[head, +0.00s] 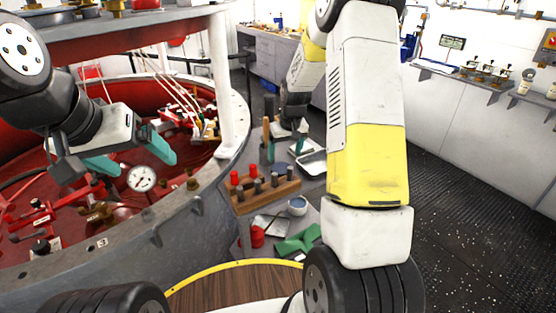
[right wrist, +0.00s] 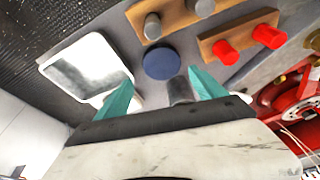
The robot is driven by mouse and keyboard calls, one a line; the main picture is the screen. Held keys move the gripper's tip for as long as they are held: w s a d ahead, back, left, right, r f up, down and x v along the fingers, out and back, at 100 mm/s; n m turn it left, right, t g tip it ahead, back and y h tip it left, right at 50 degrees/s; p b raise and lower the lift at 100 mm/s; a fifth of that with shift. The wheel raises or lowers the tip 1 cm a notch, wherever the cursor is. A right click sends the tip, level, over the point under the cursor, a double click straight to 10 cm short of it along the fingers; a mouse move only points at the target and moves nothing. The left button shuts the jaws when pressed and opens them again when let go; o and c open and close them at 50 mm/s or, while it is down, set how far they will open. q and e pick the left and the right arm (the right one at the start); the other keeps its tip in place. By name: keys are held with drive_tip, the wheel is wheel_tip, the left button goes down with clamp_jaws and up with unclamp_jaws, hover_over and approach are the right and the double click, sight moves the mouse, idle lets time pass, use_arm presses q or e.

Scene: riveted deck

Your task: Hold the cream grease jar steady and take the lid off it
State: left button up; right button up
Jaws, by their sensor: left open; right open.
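A small pale round jar (head: 297,206) with a blue-grey top stands on the grey bench in the head view; it looks like the cream grease jar, but I cannot be sure. My right gripper (head: 284,151) is open over the bench, farther back than this jar. In the right wrist view a dark blue round top (right wrist: 162,62) lies just beyond the open teal fingers; I cannot tell whether it is the same jar's lid. A grey cylinder (right wrist: 180,90) shows between the fingers. My left gripper (head: 137,158) is open and empty above the red well, away from the jar.
Wooden racks (head: 262,197) with grey and red pegs stand beside the jar. A metal tray (head: 313,163) lies behind it. A red can (head: 257,237) and a green item (head: 297,243) are in front. The round well's grey rim (head: 180,205) borders the bench.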

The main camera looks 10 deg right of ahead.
sight(281, 168)
drive_tip(key=x, duration=0.7)
drive_tip(key=shift+a+f, duration=0.15)
drive_tip(key=shift+f, duration=0.15)
drive_tip(key=shift+r, duration=0.1)
drive_tip(key=c, duration=1.2)
